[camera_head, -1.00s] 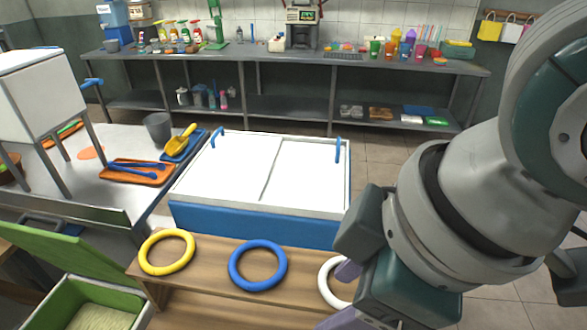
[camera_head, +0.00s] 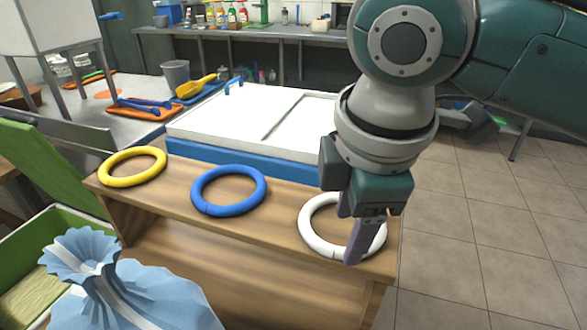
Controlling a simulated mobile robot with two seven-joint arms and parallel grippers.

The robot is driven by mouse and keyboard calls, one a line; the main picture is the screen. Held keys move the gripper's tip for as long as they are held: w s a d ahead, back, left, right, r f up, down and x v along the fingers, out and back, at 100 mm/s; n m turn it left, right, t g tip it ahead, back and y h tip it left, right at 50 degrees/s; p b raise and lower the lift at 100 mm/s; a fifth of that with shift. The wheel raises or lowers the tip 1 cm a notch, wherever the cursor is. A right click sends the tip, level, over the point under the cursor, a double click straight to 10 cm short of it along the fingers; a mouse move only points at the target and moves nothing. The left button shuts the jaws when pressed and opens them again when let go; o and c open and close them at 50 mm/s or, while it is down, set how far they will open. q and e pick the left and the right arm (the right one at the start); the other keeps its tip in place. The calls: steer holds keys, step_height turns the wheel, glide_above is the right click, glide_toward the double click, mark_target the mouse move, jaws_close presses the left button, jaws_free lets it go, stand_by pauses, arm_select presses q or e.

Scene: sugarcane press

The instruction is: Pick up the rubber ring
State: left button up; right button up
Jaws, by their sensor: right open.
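Three rings lie flat in a row on the wooden bench (camera_head: 285,233): a yellow ring (camera_head: 104,177), a blue ring (camera_head: 229,209) and a white ring (camera_head: 307,229). My right gripper (camera_head: 349,238) points down over the white ring at the bench's right end. Its purple fingers are open and overlap the ring's right side, hiding part of it. I cannot tell whether they touch the ring. My left gripper is not in view.
A white-topped blue chest (camera_head: 225,112) stands behind the bench. A green bin (camera_head: 45,222) and a blue-and-white gathered cloth sack (camera_head: 130,290) are at the lower left. A metal table (camera_head: 60,122) holds trays at the left. Tiled floor is clear on the right.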

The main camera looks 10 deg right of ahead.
mark_target(341, 249)
steer(key=b+x, duration=0.1)
steer(key=x, duration=0.4)
steer(key=shift+w+f, duration=0.2)
steer(key=shift+f, duration=0.05)
jaws_close()
stand_by(0.4)
